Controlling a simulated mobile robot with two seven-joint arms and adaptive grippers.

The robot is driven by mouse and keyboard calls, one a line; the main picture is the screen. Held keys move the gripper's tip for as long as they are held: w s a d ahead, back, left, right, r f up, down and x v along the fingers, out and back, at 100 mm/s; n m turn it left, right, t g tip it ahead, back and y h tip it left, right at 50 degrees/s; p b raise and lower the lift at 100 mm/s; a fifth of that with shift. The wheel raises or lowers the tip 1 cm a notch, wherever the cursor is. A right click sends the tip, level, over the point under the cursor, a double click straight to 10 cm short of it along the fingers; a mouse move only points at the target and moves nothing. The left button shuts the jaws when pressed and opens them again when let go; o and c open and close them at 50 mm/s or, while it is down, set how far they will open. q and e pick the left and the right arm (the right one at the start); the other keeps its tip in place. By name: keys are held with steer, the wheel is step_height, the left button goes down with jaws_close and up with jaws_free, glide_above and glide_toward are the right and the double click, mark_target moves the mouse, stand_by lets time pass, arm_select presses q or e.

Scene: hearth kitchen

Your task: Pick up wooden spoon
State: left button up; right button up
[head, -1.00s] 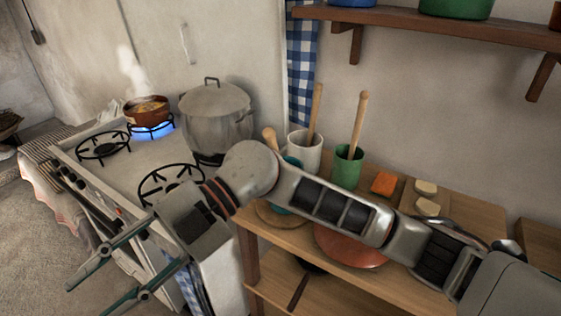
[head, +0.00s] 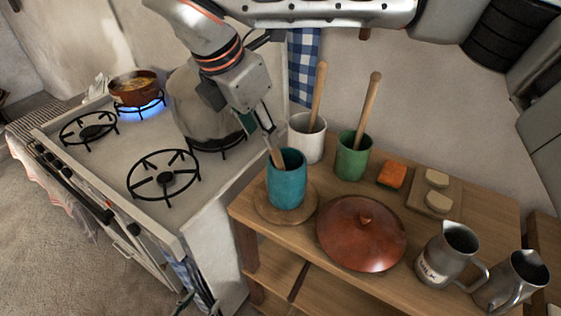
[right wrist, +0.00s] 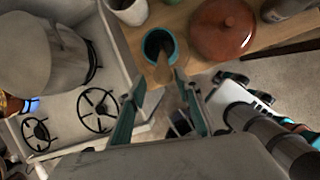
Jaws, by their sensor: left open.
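A wooden spoon handle (head: 278,158) stands tilted in a teal cup (head: 287,182) on a round wooden board at the left of the table. My right gripper (head: 263,124) points down beside the upper end of this handle. In the right wrist view its fingers (right wrist: 160,78) are apart, with the handle end (right wrist: 163,70) showing in the gap in front of the teal cup (right wrist: 160,45); I cannot tell whether they touch it. The spoon's lower end is hidden in the cup. A small part of my left gripper (head: 184,304) shows at the bottom edge of the head view.
A white cup (head: 307,142) and a green cup (head: 352,158) hold other wooden handles close by. A brown lid (head: 361,234) and metal jugs (head: 449,250) stand to the right. The stove (head: 140,205) on the left has a lit burner under a small pan (head: 134,88) and a large pot (head: 200,115).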

mark_target(274, 159)
steer(key=x, duration=0.2)
steer(key=shift+w+d+f, duration=0.1)
steer(key=shift+d+f, duration=0.2)
steer(key=p+x, duration=0.1)
steer(key=x, duration=0.3)
steer(key=shift+d+p, duration=0.4)
steer(key=shift+w+f, duration=0.15)
steer(key=shift+f, duration=0.1)
jaws_close()
